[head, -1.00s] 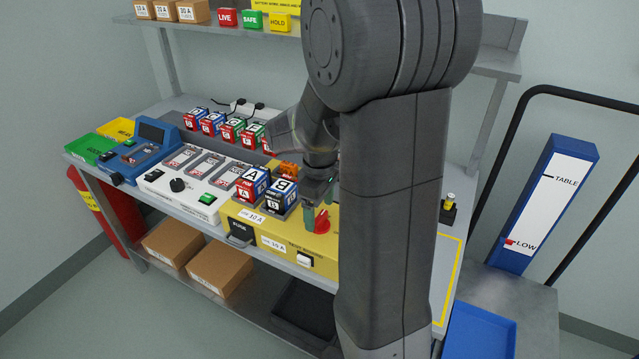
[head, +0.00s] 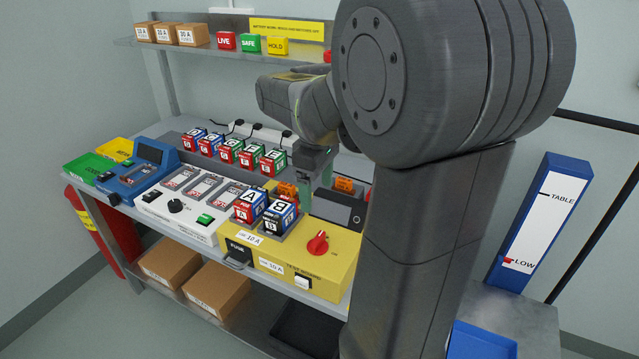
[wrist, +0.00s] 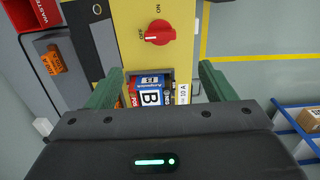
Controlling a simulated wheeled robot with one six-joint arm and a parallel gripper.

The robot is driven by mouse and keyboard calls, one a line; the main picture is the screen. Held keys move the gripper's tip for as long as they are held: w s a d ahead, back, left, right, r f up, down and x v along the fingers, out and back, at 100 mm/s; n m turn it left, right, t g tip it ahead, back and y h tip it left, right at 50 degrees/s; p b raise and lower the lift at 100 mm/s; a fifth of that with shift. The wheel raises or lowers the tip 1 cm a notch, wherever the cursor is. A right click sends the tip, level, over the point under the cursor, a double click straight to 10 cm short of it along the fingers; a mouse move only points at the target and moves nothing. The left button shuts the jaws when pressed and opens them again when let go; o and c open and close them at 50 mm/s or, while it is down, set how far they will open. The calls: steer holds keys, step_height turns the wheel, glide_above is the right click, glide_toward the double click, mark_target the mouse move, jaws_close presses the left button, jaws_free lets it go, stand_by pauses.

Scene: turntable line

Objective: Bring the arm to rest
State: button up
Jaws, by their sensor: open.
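My gripper (head: 316,184) hangs in the head view above the yellow tester box (head: 340,262), with its green fingers pointing down. The fingers are apart and hold nothing. In the wrist view my gripper (wrist: 158,85) is open, and a block marked B (wrist: 151,97) shows between the fingertips, below them. The red knob (head: 318,243) on the yellow box stands clear of the fingers. In the wrist view the knob (wrist: 160,33) has its white mark toward the left, on the OFF side. My forearm covers much of the right of the head view.
Blocks A (head: 249,206) and B (head: 279,217) sit in the yellow box. Several lettered blocks (head: 229,150) stand in a row behind the white charger (head: 180,205). A shelf (head: 150,42) crosses above the bench. A blue height gauge (head: 548,190) stands at right.

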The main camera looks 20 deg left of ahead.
mark_target(317, 239)
step_height(317, 239, down, 14)
steer(key=shift+b, duration=0.3)
stand_by(0.4)
